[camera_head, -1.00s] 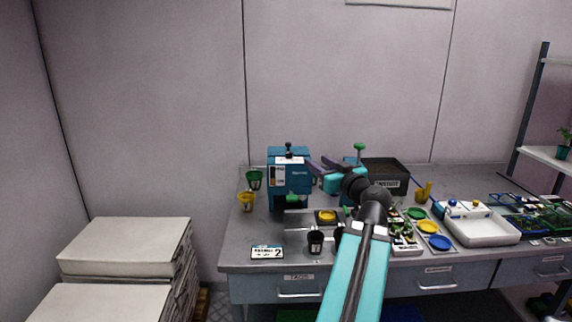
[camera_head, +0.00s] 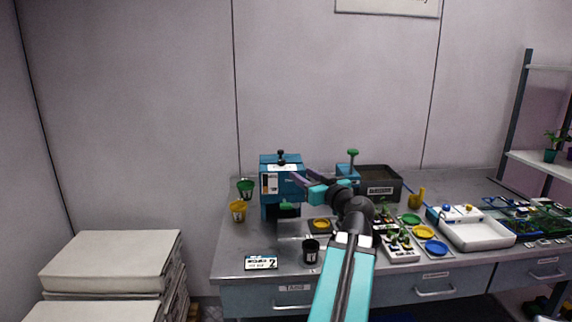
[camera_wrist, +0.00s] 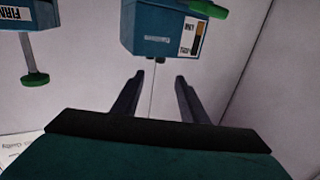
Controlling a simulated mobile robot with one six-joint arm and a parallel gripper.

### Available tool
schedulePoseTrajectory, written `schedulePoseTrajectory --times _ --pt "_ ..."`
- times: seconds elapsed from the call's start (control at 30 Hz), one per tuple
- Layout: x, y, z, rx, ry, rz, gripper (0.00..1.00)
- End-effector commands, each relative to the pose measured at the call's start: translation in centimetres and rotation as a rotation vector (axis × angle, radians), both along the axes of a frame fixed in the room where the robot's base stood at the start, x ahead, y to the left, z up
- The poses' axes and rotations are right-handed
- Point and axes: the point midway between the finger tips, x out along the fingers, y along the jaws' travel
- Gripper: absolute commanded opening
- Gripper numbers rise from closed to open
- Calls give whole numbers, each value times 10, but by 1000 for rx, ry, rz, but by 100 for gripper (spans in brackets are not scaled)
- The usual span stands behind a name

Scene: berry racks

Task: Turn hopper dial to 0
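The blue hopper (camera_head: 268,196) stands at the left part of the bench, with a black knob (camera_head: 281,155) on top and a green part (camera_head: 287,206) low on its front. In the wrist view the hopper (camera_wrist: 150,32) appears upside down, ahead of my fingers, with a dark knob (camera_wrist: 160,59) on its near side. I cannot read a dial or its setting. My gripper (camera_head: 300,176) overlaps the hopper's right side in the head view. In the wrist view my gripper (camera_wrist: 158,76) is open, its two fingers apart with nothing between them.
A blue device with a green knob (camera_head: 352,153) and a dark bin (camera_head: 380,191) stand right of the hopper. A green cup (camera_head: 245,189), a yellow cup (camera_head: 238,211), a black cup (camera_head: 310,251) and a number plate (camera_head: 261,262) are nearby. A white tray (camera_head: 490,241) is farther right.

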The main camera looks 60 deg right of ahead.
Motion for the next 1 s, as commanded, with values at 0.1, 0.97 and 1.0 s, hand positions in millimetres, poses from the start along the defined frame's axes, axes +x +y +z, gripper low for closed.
schedulePoseTrajectory --times 0.1,0.97,1.0 --pt "13 -8 2 1 1 2 39" --pt "100 -61 1 1 0 -1 39" --pt "102 -62 1 1 -1 -2 39"
